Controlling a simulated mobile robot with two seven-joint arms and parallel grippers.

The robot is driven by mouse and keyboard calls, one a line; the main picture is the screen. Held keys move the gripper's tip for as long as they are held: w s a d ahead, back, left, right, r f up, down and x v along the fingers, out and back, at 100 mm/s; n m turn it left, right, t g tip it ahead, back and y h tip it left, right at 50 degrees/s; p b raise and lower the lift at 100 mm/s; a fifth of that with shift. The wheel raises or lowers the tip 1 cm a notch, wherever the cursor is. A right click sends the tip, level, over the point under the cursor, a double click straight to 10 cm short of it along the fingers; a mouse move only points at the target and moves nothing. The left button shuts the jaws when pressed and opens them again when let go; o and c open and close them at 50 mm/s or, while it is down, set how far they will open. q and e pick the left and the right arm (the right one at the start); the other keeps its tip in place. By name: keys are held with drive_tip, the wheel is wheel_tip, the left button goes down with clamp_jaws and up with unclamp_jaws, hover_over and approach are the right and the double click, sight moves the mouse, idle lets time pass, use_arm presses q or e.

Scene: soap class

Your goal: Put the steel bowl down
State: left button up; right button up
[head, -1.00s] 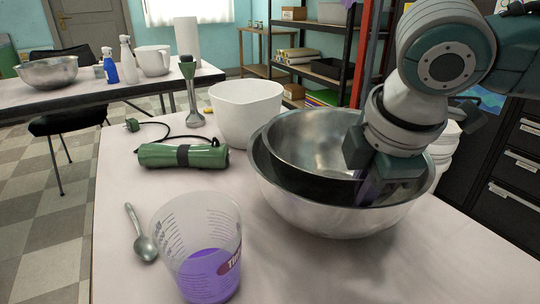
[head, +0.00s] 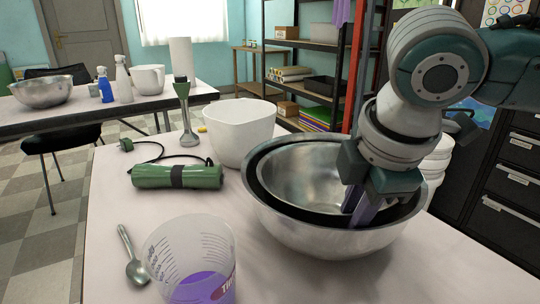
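A smaller steel bowl (head: 300,174) sits inside a larger steel bowl (head: 300,232) on the near table, its rim close to the larger one's. Its dark outer side shows as a band along the near side. My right gripper (head: 361,207) reaches down from the upper right. Its purple fingers straddle the near right rim of the smaller bowl, one inside and one outside, and look shut on it. Whether the smaller bowl's bottom touches the larger bowl is hidden. My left gripper is not in view.
A white bowl (head: 238,135) stands just behind the steel bowls. The table front right (head: 440,265) is clear.

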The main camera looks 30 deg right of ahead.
drive_tip(key=p+v, duration=0.3)
drive_tip(key=v, duration=0.7)
drive_tip(key=shift+r, duration=0.3)
drive_tip(key=shift+s+a+r, duration=0.1)
drive_tip(key=shift+s+a, duration=0.05)
drive_tip(key=shift+a, duration=0.1)
drive_tip(key=s+a+f+m+y, duration=0.4)
drive_tip(key=s+a+f+m, duration=0.15)
drive_tip(key=a, duration=0.45)
drive_tip(key=s+d+f+m+h, duration=0.2)
drive_tip(key=s+d+f+m, duration=0.3)
drive_tip(key=s, duration=0.3)
drive_tip(key=shift+s+f+m, duration=0.25)
drive_tip(key=shift+f+m, duration=0.1)
drive_tip(key=shift+m, duration=0.3)
drive_tip(key=shift+d+r, duration=0.1)
drive_tip(key=shift+d, duration=0.05)
